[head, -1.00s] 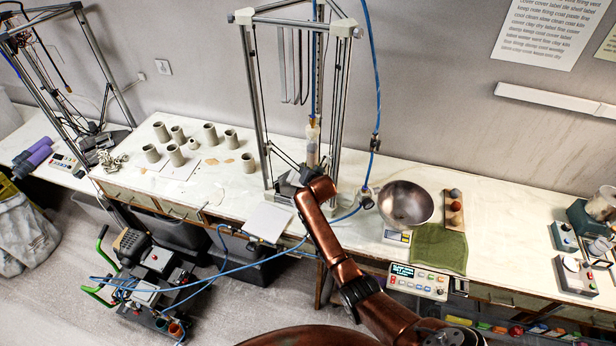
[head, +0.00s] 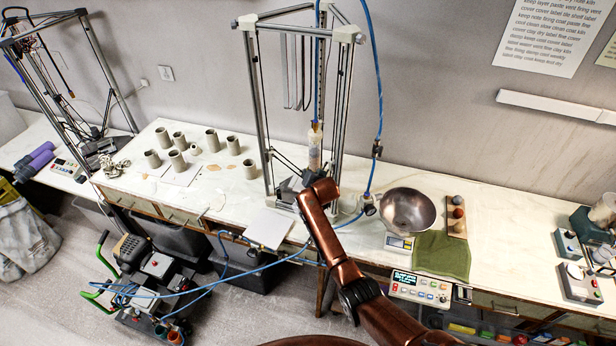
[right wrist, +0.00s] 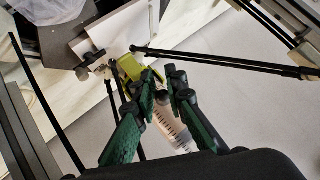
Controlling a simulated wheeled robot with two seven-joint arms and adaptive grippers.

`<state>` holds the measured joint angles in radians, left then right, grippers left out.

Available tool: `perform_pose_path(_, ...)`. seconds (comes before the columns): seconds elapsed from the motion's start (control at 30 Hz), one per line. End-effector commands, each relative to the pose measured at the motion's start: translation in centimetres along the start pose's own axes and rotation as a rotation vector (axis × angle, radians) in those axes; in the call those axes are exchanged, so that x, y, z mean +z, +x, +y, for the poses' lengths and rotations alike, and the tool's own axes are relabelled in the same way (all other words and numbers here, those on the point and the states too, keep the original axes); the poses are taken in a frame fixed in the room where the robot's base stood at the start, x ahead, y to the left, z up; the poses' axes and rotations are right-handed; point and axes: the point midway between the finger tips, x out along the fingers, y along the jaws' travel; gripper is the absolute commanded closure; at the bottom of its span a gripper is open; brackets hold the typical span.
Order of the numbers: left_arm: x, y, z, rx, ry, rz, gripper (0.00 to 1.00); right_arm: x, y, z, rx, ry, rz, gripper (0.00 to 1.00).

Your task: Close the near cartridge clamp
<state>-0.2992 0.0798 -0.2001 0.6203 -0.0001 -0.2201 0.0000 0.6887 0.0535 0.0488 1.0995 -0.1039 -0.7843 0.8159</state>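A clear cartridge (head: 315,150) with an amber top hangs upright in the middle delta printer (head: 262,110). In the right wrist view the cartridge (right wrist: 172,125) shows as a pale graduated tube, partly behind my fingers. A yellow-green part (right wrist: 130,68), which looks like the clamp, is just beyond the fingertips; I cannot tell its position or whether the fingers touch it. My right gripper (right wrist: 160,75) has green fingers with a narrow gap between the tips and nothing clearly gripped. My left gripper is not in view.
Printer rods (right wrist: 225,63) cross close to my right gripper. A blue hose (head: 379,100) hangs beside the printer. A metal bowl (head: 408,210) stands right of my arm, and clay cups (head: 212,140) stand to the left. The tabletop farther right has free room.

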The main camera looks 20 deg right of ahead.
Motion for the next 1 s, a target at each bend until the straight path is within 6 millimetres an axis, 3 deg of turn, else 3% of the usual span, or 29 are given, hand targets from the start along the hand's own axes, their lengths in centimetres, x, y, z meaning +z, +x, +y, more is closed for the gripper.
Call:
perform_pose_path(0.03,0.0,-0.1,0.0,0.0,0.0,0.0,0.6,-2.0,-0.5,-0.4,-0.008,-0.007,0.033,0.83)
perform_pose_path(0.23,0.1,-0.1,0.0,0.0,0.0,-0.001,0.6,-2.0,-0.5,-0.4,-0.008,-0.007,0.034,0.69)
perform_pose_path(0.67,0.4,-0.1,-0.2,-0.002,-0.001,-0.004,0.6,-2.0,-0.7,-0.2,-0.007,-0.007,0.034,0.69)
perform_pose_path(0.87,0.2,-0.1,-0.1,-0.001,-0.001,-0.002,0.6,-1.8,-2.4,-0.4,-0.009,-0.006,0.033,0.69)
perform_pose_path(1.0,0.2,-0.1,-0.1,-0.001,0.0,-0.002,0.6,-1.3,-4.6,-0.4,-0.008,-0.005,0.026,0.69)
